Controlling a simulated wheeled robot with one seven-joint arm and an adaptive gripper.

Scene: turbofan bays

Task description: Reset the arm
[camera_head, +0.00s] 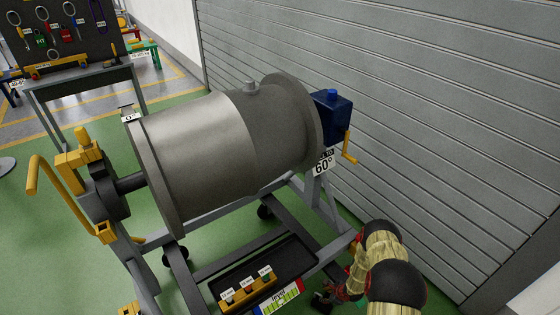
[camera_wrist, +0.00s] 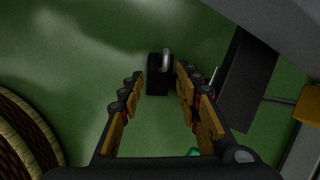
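My gripper (camera_head: 326,296) is low at the bottom of the head view, beside the right end of the stand's dark tray. My arm comes down to it from the right, close to the shutter wall. In the wrist view, the two orange-brown fingers of my gripper (camera_wrist: 160,78) are apart, with nothing held between them.
A large grey engine drum (camera_head: 210,155) lies on a grey wheeled stand. Its tray (camera_head: 292,255) holds an orange block (camera_head: 248,290) with labelled pieces. A blue gearbox (camera_head: 331,115) with a yellow crank is at the right. A shutter wall (camera_head: 420,110) closes the right side.

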